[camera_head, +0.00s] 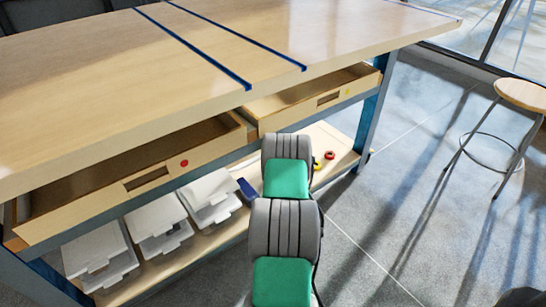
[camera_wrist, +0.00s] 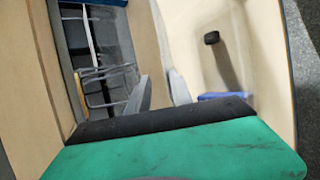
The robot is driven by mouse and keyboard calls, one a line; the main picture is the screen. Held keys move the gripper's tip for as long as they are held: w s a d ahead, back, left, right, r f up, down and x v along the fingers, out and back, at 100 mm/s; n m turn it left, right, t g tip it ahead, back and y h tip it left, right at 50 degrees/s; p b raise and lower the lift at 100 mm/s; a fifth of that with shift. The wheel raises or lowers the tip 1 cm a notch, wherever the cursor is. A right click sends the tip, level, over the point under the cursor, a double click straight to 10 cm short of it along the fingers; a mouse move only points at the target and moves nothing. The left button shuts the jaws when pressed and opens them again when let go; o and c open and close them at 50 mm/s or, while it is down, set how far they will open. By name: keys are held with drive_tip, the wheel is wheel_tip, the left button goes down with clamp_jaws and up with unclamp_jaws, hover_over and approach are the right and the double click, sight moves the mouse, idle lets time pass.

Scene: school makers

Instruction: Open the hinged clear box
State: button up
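Several whitish translucent boxes stand in a row on the low shelf under the bench in the head view: a left one (camera_head: 98,252), a middle one (camera_head: 157,222) and a right one (camera_head: 209,194). I cannot tell which is the hinged clear box, or see a hinge or an open lid. My green and grey arm reaches down to the right of them, and its end is hidden in the head view. In the wrist view two pale grey fingertips of my gripper (camera_wrist: 160,92) stand apart with nothing seen between them. The green, black-edged part below is mine.
Two pulled-out drawers, left (camera_head: 100,196) and right (camera_head: 310,100), overhang the low shelf (camera_head: 335,142). A blue item (camera_head: 246,190) and a red item (camera_head: 330,155) lie on it. The wrist view shows a small black object (camera_wrist: 211,38). A stool (camera_head: 522,95) stands right; floor between is clear.

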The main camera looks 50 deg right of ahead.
drive_tip(key=s+a+p, duration=0.2)
drive_tip(key=s+a, duration=0.6)
drive_tip(key=s, duration=0.1)
drive_tip(key=shift+s+r, duration=0.3)
drive_tip(key=shift+s, duration=0.05)
drive_tip(key=shift+s, duration=0.1)
